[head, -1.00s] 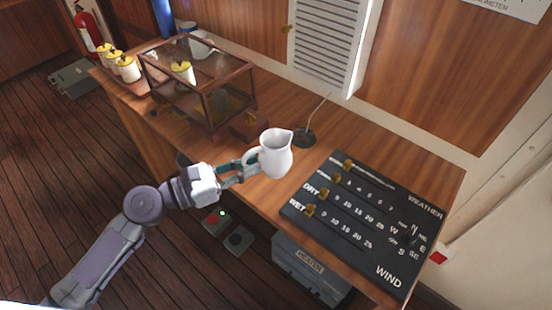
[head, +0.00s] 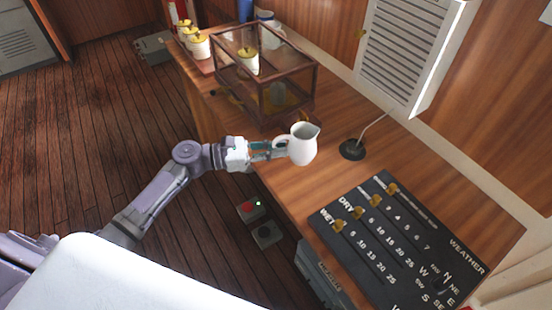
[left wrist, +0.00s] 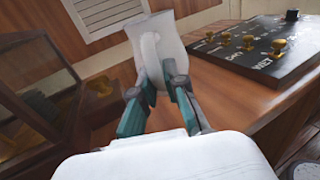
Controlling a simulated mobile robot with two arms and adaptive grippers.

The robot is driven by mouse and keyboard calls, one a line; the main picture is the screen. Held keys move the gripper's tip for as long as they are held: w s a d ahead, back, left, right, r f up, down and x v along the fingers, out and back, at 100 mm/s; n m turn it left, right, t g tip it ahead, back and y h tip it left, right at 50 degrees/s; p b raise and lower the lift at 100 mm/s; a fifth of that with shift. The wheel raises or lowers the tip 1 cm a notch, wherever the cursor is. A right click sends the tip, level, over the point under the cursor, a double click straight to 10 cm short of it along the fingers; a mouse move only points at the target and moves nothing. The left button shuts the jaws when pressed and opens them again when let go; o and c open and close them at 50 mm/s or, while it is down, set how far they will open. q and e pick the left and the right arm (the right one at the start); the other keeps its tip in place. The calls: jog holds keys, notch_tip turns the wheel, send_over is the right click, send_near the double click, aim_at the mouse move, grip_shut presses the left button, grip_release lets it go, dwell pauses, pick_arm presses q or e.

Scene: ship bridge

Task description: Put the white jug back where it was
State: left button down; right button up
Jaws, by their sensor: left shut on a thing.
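The white jug (head: 302,146) is upright in the head view, over the front part of the wooden counter, just right of the glass case. My left gripper (head: 280,151) is shut on the jug from its handle side. In the left wrist view the jug (left wrist: 160,45) stands between the two teal-and-grey fingers (left wrist: 158,88), which close around its handle. I cannot tell for sure whether the jug's base touches the counter. My right gripper is not in view.
The wood-framed glass case (head: 262,87) stands left of the jug. Several white pots with yellow tops (head: 200,47) are behind it. A round black base with a thin rod (head: 352,149) and the black weather board (head: 400,240) lie to the right. Bare counter (head: 335,185) lies between.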

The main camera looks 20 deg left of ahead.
pick_arm(q)
jog(key=shift+a+f, duration=0.1)
jog(key=shift+f, duration=0.15)
notch_tip(320, 180, down, 4)
jog(key=shift+r, duration=0.25)
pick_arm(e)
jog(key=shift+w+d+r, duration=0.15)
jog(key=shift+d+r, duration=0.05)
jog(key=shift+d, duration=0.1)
pick_arm(q)
jog(key=c, duration=1.7)
grip_release()
jog(key=shift+f, duration=0.2)
jog(key=o, duration=0.5)
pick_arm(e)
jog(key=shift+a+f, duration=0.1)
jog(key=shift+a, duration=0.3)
